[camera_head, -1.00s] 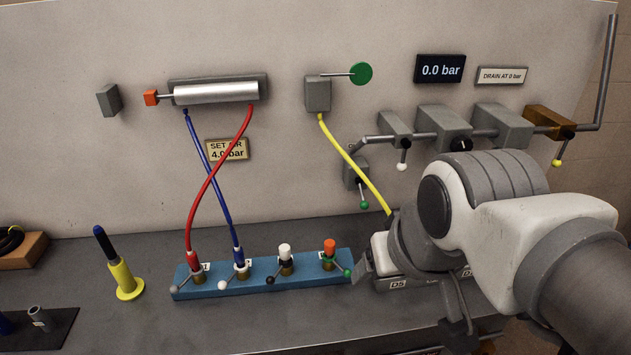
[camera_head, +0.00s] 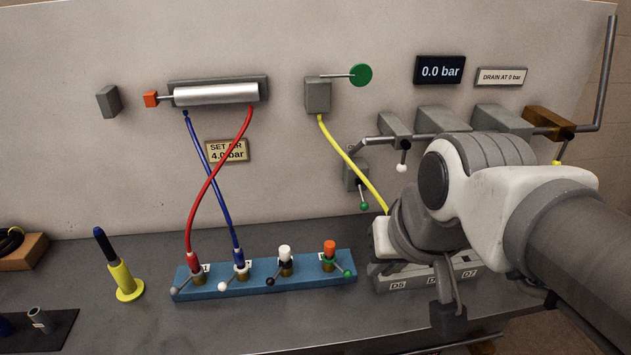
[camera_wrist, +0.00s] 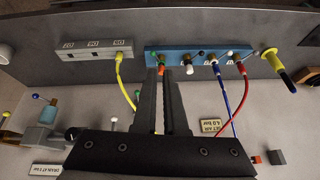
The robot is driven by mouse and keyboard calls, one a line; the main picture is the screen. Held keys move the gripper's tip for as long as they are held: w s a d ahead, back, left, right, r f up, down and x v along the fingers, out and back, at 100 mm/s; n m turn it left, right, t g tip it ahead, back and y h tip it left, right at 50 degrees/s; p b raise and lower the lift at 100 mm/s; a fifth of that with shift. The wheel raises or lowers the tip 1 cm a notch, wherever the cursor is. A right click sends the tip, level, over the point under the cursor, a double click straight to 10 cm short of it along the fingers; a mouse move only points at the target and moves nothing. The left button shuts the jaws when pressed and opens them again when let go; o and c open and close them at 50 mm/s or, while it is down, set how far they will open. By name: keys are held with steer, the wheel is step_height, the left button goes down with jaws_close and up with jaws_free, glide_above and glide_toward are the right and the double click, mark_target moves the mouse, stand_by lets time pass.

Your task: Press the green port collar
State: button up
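The blue port block (camera_head: 262,289) lies on the bench. Its right-hand port has a green collar (camera_head: 328,264) under an orange plug (camera_head: 330,247), with a green-balled lever beside it. In the wrist view, which is upside down, the blue block (camera_wrist: 205,56) is at the top. The orange plug (camera_wrist: 161,69) shows right at my fingertips. In the head view my arm hides the fingers.
A grey socket block (camera_head: 400,282) with D labels sits right of the blue block, below my arm. A yellow hose (camera_head: 350,160) runs down towards it. Red (camera_head: 215,180) and blue (camera_head: 212,170) hoses cross to the left ports. A yellow-and-black tool (camera_head: 120,275) stands at left.

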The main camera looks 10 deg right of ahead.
mark_target(336, 264)
steer(key=w+m, duration=0.1)
steer(key=w, duration=0.1)
steer(key=w+d+f+m+g+y, duration=0.1)
steer(key=w+m, duration=0.3)
steer(key=shift+w+d+f+g+p, duration=0.15)
steer(key=shift+f+g+p, duration=0.2)
steer(key=shift+g, duration=0.05)
jaws_close()
steer(key=w+d+f+m+g, duration=0.1)
steer(key=w+d+f+m, duration=0.4)
steer(key=w+f+m, duration=0.1)
steer(key=w+d+f+m+g+y+p, duration=0.1)
steer(key=w+d+f+m, duration=0.3)
steer(key=w+f+m, duration=0.2)
step_height(336, 264, down, 3)
steer(key=shift+w+d+f+m+g+p, duration=0.1)
steer(key=shift+w+d+m+g+p, duration=0.2)
steer(key=shift+m, duration=0.7)
steer(key=shift+s+d, duration=0.1)
steer(key=x, duration=0.9)
steer(key=shift+s+a+f, duration=0.1)
steer(key=shift+s+a, duration=0.05)
steer(key=shift+a, duration=0.05)
steer(key=a, duration=0.3)
steer(key=shift+w, duration=0.35)
steer(key=shift+w+a+p, duration=0.1)
steer(key=shift+a+p, duration=0.2)
steer(key=shift+a, duration=0.25)
